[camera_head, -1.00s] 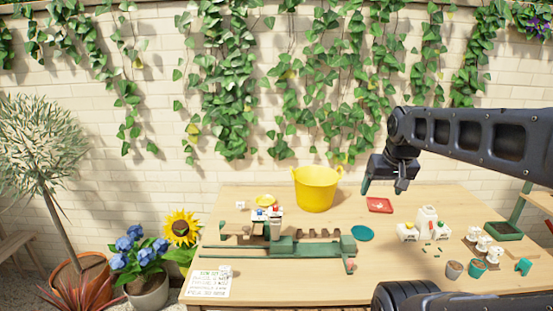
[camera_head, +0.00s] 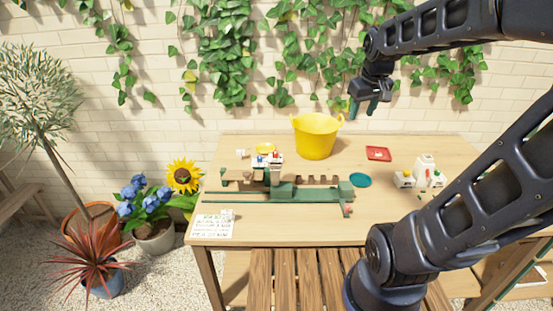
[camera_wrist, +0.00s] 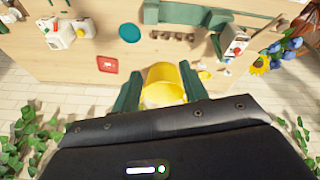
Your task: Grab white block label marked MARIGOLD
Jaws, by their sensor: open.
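No MARIGOLD lettering is readable in either view. A small white block (camera_head: 240,153) stands at the table's back left, left of the yellow dish. Another small white block (camera_head: 228,214) sits on the printed sheet at the front left. I cannot tell which is the MARIGOLD label. My gripper (camera_head: 363,108) is open and empty, high above the back of the table. Its green fingers (camera_wrist: 160,72) frame the yellow bucket in the wrist view, apart from it.
The yellow bucket (camera_head: 316,138) stands at the back middle. A green rail fixture (camera_head: 310,194) crosses the table, with a teal disc (camera_head: 360,180) and red tray (camera_head: 378,153) to its right. The printed sheet (camera_head: 211,227) lies front left.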

